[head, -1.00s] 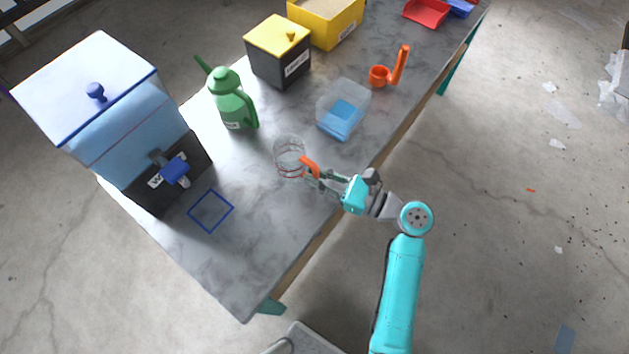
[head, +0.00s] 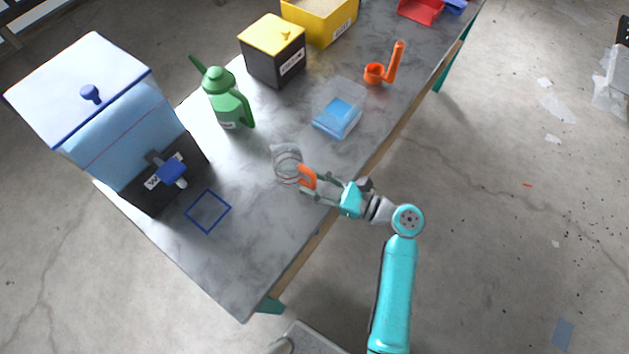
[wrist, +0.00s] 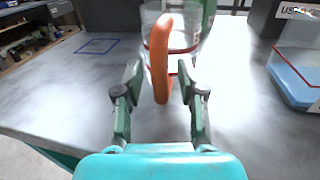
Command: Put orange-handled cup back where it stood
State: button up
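The clear cup (head: 287,163) with red lines and an orange handle (head: 307,177) is at the middle of the grey table, its handle towards my arm. It also shows in the wrist view (wrist: 187,42), straight ahead; I cannot tell whether it stands flat or tilts slightly. My gripper (wrist: 160,78) is open around the handle, with one finger on each side and visible gaps. In the head view my gripper (head: 312,183) is at the handle, over the table's near edge. A blue square outline (head: 208,211) on the table is empty.
A blue dispenser (head: 120,125) with a lever stands left. A green watering can (head: 228,100), a clear container (head: 340,108) with blue contents, an orange scoop (head: 375,73), and a black box with yellow lid (head: 272,48) stand farther back. The table's near-left corner is clear.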

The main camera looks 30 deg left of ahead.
jog(key=shift+d+r, duration=0.1)
jog(key=shift+d, duration=0.15)
jog(key=w+d, duration=0.1)
jog(key=d, duration=1)
jog(key=shift+w+d, duration=0.2)
jog(key=s+d+f+t+h, duration=0.3)
jog(key=f+t, duration=0.1)
jog(key=f, duration=0.3)
jog(key=s+d+f+t+h, duration=0.2)
jog(key=s+f+t+h, duration=0.15)
jog(key=f, duration=0.25)
jog(key=s+d+f+n+t+h, duration=0.3)
jog(key=s+d+t+h, duration=0.15)
jog(key=s+d, duration=0.45)
jog(key=s+d+r+n+t+h, duration=0.2)
jog(key=s+d+r+n+h, duration=0.45)
jog(key=d+r, duration=0.2)
jog(key=s+d+r+n+t, duration=0.1)
jog(key=s+r+n, duration=0.1)
jog(key=r, duration=0.4)
jog(key=s+d+r+n+t, duration=0.1)
jog(key=s+r+n+t, duration=0.1)
jog(key=r+n, duration=0.3)
jog(key=shift+s+d+r, duration=0.3)
jog(key=shift+s+r, duration=0.5)
jog(key=shift+s, duration=0.05)
